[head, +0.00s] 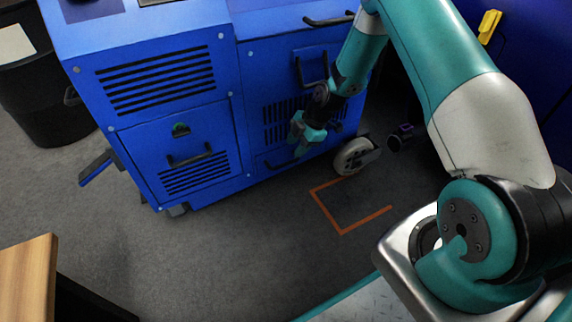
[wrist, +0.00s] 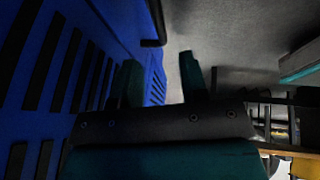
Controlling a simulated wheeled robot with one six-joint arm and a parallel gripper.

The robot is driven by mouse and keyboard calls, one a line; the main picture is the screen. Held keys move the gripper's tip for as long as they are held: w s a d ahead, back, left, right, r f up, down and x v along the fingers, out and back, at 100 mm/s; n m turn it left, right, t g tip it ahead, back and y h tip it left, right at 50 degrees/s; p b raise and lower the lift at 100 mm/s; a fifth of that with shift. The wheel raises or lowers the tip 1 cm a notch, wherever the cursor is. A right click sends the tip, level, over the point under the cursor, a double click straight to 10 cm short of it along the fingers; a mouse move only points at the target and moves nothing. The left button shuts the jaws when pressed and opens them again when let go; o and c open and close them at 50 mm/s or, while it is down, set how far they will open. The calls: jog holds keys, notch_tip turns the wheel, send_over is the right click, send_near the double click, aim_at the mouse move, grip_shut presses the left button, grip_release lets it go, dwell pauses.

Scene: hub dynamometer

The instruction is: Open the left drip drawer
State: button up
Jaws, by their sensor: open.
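The blue cabinet (head: 235,110) has a lower left panel with a dark bar handle (head: 190,159), a green-and-black fitting and vent slots. A low, narrow front (head: 268,163) sits right of it, under another vent, partly hidden by my gripper. I cannot tell for sure which is the left drip drawer; both look shut. My gripper (head: 299,141) is open and empty, close to the cabinet's right lower face. In the wrist view, the two teal fingers of my gripper (wrist: 160,82) stand apart, beside the blue vented face. A dark handle bar (wrist: 155,22) lies ahead, apart from the fingers.
A caster wheel (head: 354,156) stands at the cabinet's lower right corner. An orange floor outline (head: 343,233) lies in front on clear grey floor. A black bin (head: 45,100) is at the left, and a wooden top (head: 25,280) at the lower left.

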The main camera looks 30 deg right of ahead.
aim_at(284, 164)
jog(key=b+x, duration=0.3)
jog(key=x, duration=0.4)
jog(key=shift+a+f+b, duration=0.1)
jog(key=shift+f+b, duration=0.2)
jog(key=shift+b, duration=0.05)
grip_shut()
